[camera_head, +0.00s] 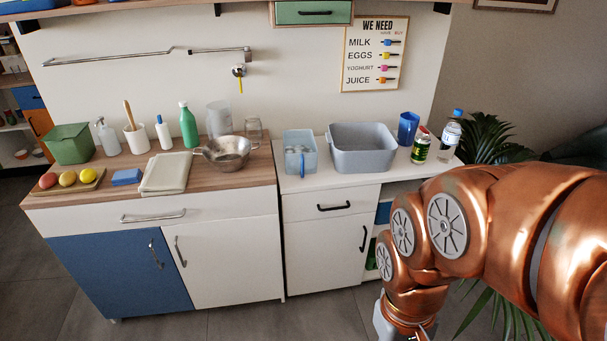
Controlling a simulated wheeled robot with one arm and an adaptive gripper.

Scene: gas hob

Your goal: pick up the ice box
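The ice box appears to be the light blue, see-through open container (309,164) on the white counter, left of the grey basin. Pale pieces that look like ice show inside it, and a blue handle-like piece (301,163) stands at its front. It rests upright on the counter, and nothing of mine touches it. My copper arm comes in from the right. Only a small part of my gripper (384,322) shows at the bottom edge, well below and to the right of the box. Its fingertips are cut off, so its opening is hidden.
A grey basin (362,163) stands close to the right of the box. A blue cup (407,129), a can (421,145) and a bottle (450,136) are further right. The counter in front of the box is clear.

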